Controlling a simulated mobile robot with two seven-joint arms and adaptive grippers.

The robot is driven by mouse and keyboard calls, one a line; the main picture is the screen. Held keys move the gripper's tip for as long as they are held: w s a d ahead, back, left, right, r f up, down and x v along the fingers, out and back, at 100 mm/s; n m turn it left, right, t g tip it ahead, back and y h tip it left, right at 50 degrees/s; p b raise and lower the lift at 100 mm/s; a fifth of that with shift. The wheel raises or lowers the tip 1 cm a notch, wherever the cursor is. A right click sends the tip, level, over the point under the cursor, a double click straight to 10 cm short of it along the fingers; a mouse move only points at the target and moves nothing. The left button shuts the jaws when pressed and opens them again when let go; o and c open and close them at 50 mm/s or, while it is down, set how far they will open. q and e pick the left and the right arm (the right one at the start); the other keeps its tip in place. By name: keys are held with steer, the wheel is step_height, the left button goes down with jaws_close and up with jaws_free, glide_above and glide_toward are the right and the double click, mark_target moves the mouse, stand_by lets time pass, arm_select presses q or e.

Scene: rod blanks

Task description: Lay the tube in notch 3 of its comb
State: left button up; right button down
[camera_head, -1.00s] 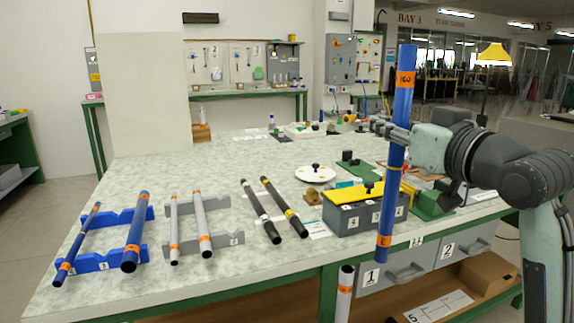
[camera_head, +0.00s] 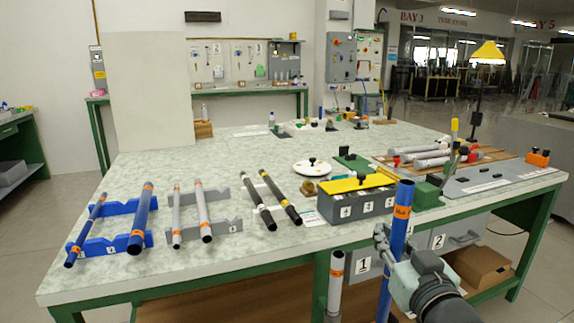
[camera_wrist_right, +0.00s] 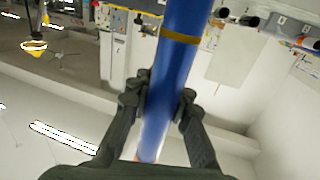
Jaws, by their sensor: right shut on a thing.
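My right gripper (camera_head: 386,243) is shut on a blue tube (camera_head: 401,212) with an orange band near its top. The tube stands nearly upright in front of the table's front edge, its lower end cut off by the frame. In the right wrist view the fingers (camera_wrist_right: 160,98) close on both sides of the blue tube (camera_wrist_right: 184,62). A blue comb (camera_head: 112,247) lies at the table's left, bearing a thin blue tube (camera_head: 87,230) and a thick blue tube (camera_head: 141,220). Its notch numbers are too small to read surely. My left gripper is not in view.
A grey comb (camera_head: 222,228) with two grey tubes stands beside the blue one, then two black tubes (camera_head: 280,198). A grey box with a yellow top (camera_head: 356,206) is near the front edge. A grey tube (camera_head: 335,280) stands upright before the table.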

mark_target(387, 301)
steer(key=s+f, duration=0.2)
steer(key=f, duration=0.1)
steer(key=s+f+m+h, duration=0.1)
steer(key=s+f, duration=0.2)
steer(key=f, duration=0.1)
steer(key=s+f+h, duration=0.1)
steer(key=s+f, duration=0.2)
steer(key=shift+s+d+f, duration=0.15)
steer(key=shift+s+f, duration=0.1)
steer(key=shift+f, duration=0.1)
steer(key=shift+s+f, duration=0.3)
steer(key=shift+s, duration=0.15)
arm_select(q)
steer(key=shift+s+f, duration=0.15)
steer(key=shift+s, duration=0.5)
